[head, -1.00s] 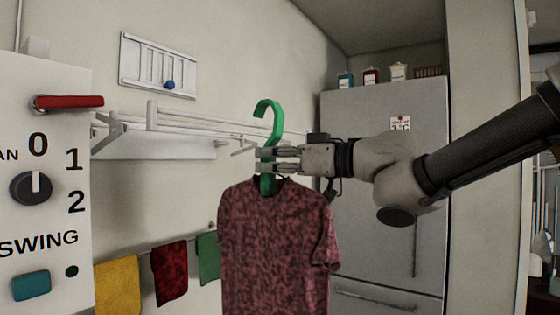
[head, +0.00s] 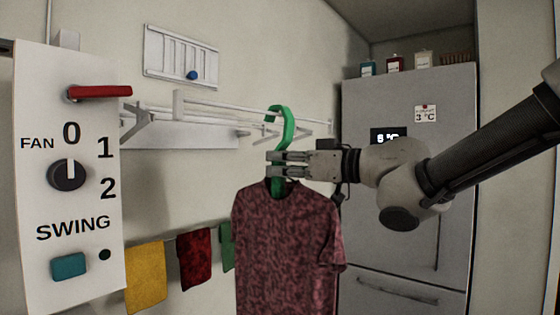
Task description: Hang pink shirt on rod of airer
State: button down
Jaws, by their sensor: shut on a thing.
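The pink shirt (head: 287,245), dark pink with a mottled pattern, hangs upright on a green hanger (head: 289,128) in the head view. My gripper (head: 280,164) is shut on the hanger's neck, just below its hook and above the shirt's collar. The white airer (head: 230,109) is fixed to the wall, with its rods running from left to back right. The hook shows in front of the far part of the rods. I cannot tell how far apart hook and rods are.
A white panel (head: 35,195) with a red lever (head: 100,92) and a knob stands at the left. A grey fridge (head: 405,210) stands at the right. Yellow (head: 145,275), red (head: 195,258) and green cloths hang on a lower rail on the wall.

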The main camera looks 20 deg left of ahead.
jog(key=c, duration=1.5)
grip_release()
jog(key=shift+c, duration=0.2)
